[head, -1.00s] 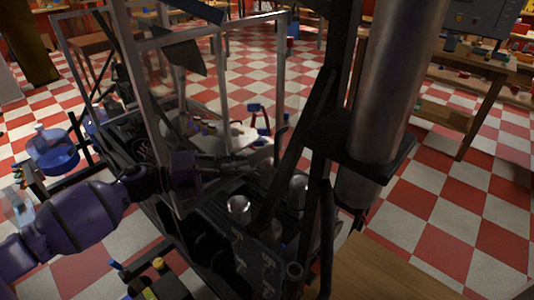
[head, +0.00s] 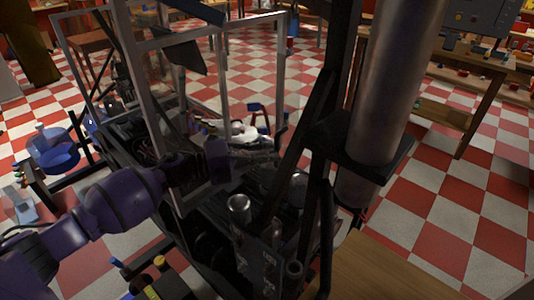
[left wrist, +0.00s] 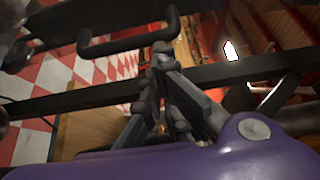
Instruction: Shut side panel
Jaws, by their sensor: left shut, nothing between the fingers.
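The clear side panel in a grey metal frame (head: 152,120) stands on the near left side of the dark machine in the head view. I cannot tell how far it stands from its closed position. My left gripper (head: 248,160) is at the lower part of this frame, with its purple wrist beside the frame's post. Its fingertips are dark and hard to make out there. In the left wrist view the left gripper (left wrist: 161,62) is shut and empty, close to a dark bar. Whether it touches the panel is unclear. My right gripper is out of view.
A large grey cylinder (head: 398,80) and dark struts stand right of the panel. A bent dark handle-like bar (left wrist: 130,42) shows near the fingers in the left wrist view. A wooden bench (head: 475,75) is at the upper right. Checkered floor lies open at right.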

